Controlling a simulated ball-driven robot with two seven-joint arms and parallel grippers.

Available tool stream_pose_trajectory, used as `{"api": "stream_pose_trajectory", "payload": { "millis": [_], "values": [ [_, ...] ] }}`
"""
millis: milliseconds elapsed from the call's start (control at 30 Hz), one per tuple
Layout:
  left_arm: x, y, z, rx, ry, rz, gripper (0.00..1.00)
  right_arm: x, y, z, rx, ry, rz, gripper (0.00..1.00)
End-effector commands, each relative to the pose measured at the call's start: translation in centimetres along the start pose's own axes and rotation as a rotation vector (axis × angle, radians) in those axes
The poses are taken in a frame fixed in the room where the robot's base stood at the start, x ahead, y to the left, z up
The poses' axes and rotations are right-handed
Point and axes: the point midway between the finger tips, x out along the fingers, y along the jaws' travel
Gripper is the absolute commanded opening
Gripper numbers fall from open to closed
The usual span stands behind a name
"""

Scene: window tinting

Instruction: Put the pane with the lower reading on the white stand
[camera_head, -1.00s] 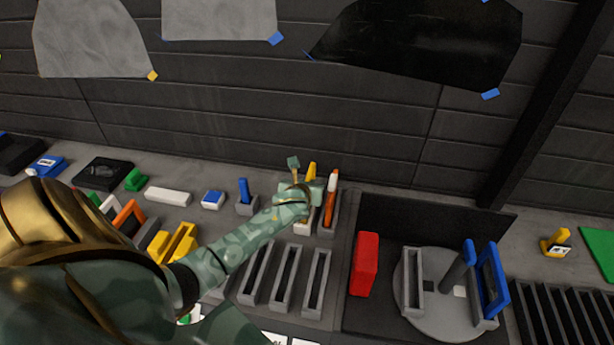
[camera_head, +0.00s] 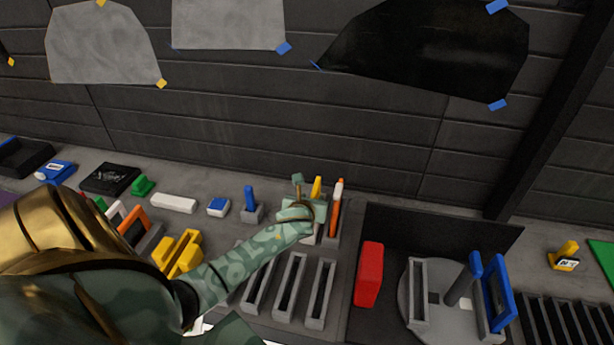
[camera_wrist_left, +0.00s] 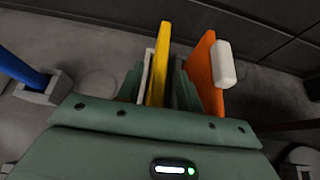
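My left gripper (camera_head: 308,208) reaches in over the row of holders at the back of the bench. In the left wrist view its green fingers (camera_wrist_left: 168,88) stand either side of an upright yellow pane (camera_wrist_left: 158,62); whether they press on it is unclear. The yellow pane's top (camera_head: 317,187) shows behind the gripper in the head view. A pale slotted stand (camera_head: 311,236), seemingly the white one, is partly hidden below the gripper. An orange pane (camera_head: 335,215) with a white block on its edge stands just right. A blue-framed pane (camera_head: 497,292) stands on a grey turntable (camera_head: 445,325). No reading is legible.
A red block (camera_head: 369,274) stands left of the turntable. Empty grey slotted holders (camera_head: 289,287) lie in front of the gripper. A small blue piece in a holder (camera_head: 251,205) stands left. A black rack (camera_head: 565,325) and yellow device (camera_head: 565,256) are at right.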

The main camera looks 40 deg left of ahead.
Motion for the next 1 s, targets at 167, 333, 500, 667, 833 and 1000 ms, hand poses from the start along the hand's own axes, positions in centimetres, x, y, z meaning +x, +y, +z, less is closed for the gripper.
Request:
{"api": "stream_pose_trajectory", "payload": {
  "millis": [167, 333, 500, 667, 833, 1000],
  "values": [
    [-4.5, 0.0, 0.3, 0.000, -0.001, -0.002, 0.36, -1.6, 0.1, -0.3, -0.001, 0.002, 0.001, 0.00],
    [-8.1, 0.0, 0.2, -0.001, -0.001, -0.001, 0.36, -2.3, 0.2, -0.3, -0.001, 0.003, 0.002, 0.00],
    [-10.0, 0.0, 0.1, -0.002, -0.001, 0.000, 0.36, -2.5, 0.2, -0.4, -0.001, 0.003, 0.002, 0.00],
    [-10.3, 0.0, 0.1, -0.002, -0.001, 0.001, 0.36, -2.5, 0.2, -0.4, -0.001, 0.003, 0.002, 0.00],
    [-10.3, 0.0, 0.1, -0.002, -0.001, 0.001, 0.36, -2.5, 0.2, -0.4, 0.000, 0.002, 0.002, 0.00],
    [-10.3, 0.0, 0.1, -0.002, -0.001, 0.001, 0.36, -2.5, 0.2, -0.3, 0.000, 0.002, 0.002, 0.00]
  ]
}}
